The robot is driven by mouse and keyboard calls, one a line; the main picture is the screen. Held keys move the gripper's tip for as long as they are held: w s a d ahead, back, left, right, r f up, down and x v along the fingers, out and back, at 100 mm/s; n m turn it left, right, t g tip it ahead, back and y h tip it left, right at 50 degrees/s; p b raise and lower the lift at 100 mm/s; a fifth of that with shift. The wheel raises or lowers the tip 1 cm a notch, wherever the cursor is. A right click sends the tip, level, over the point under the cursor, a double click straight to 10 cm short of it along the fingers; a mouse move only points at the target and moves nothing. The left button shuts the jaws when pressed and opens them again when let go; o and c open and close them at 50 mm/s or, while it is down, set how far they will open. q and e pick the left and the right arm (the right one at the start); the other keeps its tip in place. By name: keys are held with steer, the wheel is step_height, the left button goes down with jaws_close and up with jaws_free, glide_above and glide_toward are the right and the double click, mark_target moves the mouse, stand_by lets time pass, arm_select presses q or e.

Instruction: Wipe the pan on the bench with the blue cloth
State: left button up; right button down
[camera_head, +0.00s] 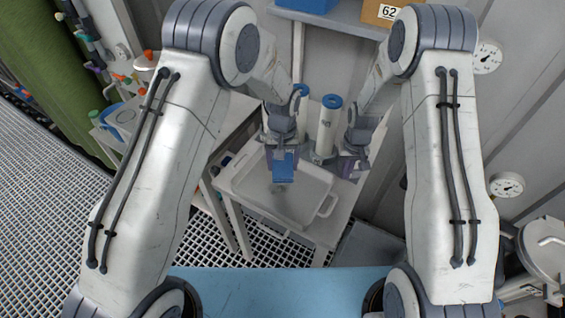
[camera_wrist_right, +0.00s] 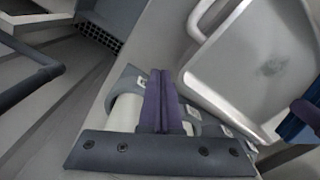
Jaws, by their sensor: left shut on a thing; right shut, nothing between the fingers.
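The pale grey pan (camera_head: 310,212) lies on the bench (camera_head: 238,222), with a handle at its right. It also shows in the right wrist view (camera_wrist_right: 228,75), where a dark smudge (camera_wrist_right: 272,67) marks its floor. My left gripper (camera_head: 283,150) is shut on the blue cloth (camera_head: 284,170), which hangs over the pan; I cannot tell if it touches. The cloth's edge shows at the right of the wrist view (camera_wrist_right: 297,128). My right gripper (camera_head: 347,165) is shut and empty, right of the pan's far end. Its purple fingers (camera_wrist_right: 157,98) meet in the wrist view.
White cylindrical vessels with blue ring caps (camera_head: 325,125) stand behind the pan, close to my right gripper. A shelf above holds a blue bin (camera_head: 308,4) and a cardboard box (camera_head: 382,12). Gauges (camera_head: 487,57) are on the right wall. A side table (camera_head: 122,118) is at left.

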arm_select(q)
steer(key=shift+r, duration=0.45)
arm_select(e)
steer(key=shift+r, duration=0.55)
